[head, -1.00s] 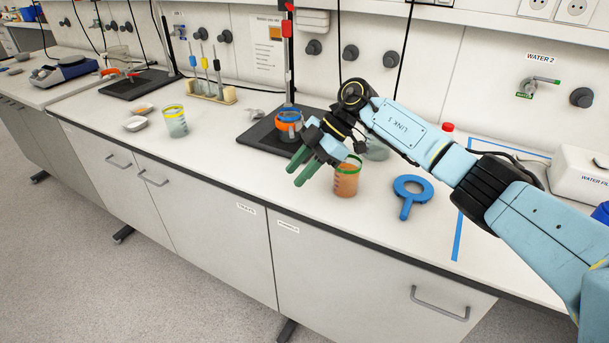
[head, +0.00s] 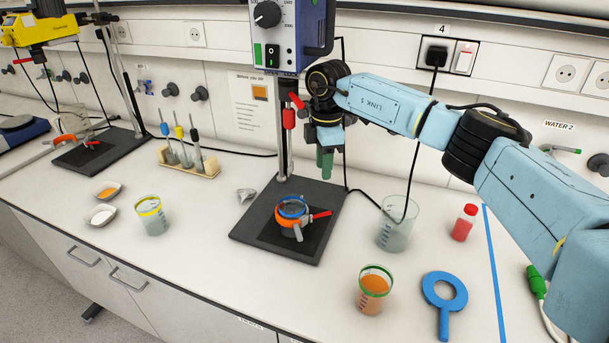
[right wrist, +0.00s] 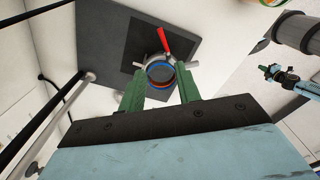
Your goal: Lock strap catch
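On the black stand plate (head: 250,238) stands a small vessel with a blue band (head: 292,207) and an orange strap (head: 282,219) around it. A red lever (head: 320,215) with a grey metal catch (head: 299,229) sticks out at its right. My right gripper (head: 325,163) is above and behind it, with its fingers pointing down. In the right wrist view, its green fingers (right wrist: 160,88) are apart and empty; the strapped vessel shows between and beyond their tips, and the red lever (right wrist: 164,40) points up. What seems to be my left gripper (right wrist: 270,73) is small at the right there.
A stand rod and instrument box (head: 277,33) rise behind. A yellow-banded beaker (head: 152,216) is left.

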